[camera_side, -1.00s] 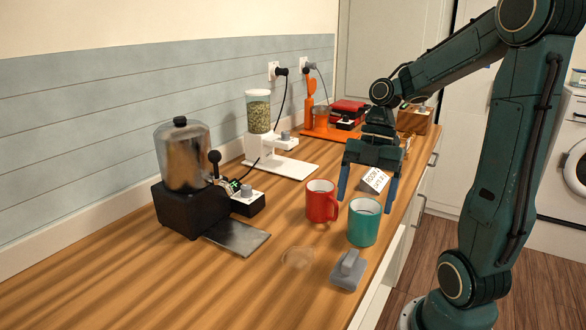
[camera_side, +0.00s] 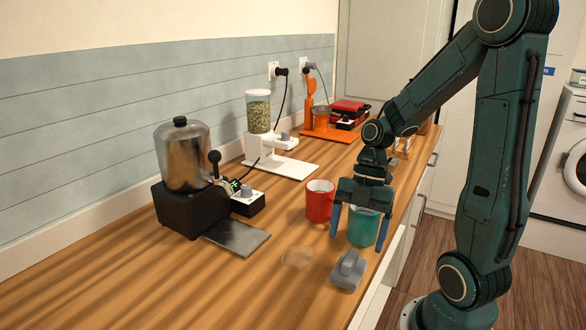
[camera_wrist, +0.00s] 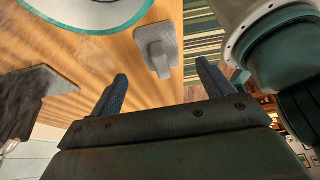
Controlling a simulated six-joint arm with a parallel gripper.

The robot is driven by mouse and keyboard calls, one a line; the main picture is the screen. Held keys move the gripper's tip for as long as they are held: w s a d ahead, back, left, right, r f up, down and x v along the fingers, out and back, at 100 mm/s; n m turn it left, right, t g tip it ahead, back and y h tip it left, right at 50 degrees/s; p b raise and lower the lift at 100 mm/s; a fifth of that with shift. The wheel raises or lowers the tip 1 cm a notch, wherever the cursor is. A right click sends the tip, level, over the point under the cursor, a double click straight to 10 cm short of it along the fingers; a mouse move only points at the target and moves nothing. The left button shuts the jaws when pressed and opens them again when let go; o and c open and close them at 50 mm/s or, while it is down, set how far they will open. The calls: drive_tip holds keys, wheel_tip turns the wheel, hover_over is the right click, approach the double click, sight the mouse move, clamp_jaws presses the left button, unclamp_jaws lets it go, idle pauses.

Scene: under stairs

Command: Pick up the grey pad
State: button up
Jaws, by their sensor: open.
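The grey pad (camera_side: 347,270), a flat block with a raised grip on top, lies on the wooden counter near its front edge. In the wrist view the pad (camera_wrist: 155,47) shows just beyond and between my fingertips. My gripper (camera_side: 358,233) is open and empty, pointing down. In the side view it is above and behind the pad, with its fingers in front of the teal mug (camera_side: 363,228). The wrist view also shows both fingers of my gripper (camera_wrist: 162,75) spread apart. Nothing covers the pad.
A red mug (camera_side: 320,205) stands left of the teal one. A faint clear disc (camera_side: 297,258) lies left of the pad. A metal urn (camera_side: 183,158) on a black base stands further left, a dark slab (camera_side: 238,238) before it. The near counter is mostly clear.

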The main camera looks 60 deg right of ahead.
sight(352, 252)
drive_tip(key=shift+a+f, duration=0.1)
drive_tip(key=shift+f, duration=0.15)
drive_tip(key=shift+x, duration=2.6)
drive_tip(key=c, duration=1.1)
drive_tip(key=shift+r, duration=0.2)
wheel_tip(352, 252, up, 20)
drive_tip(key=shift+f, duration=0.2)
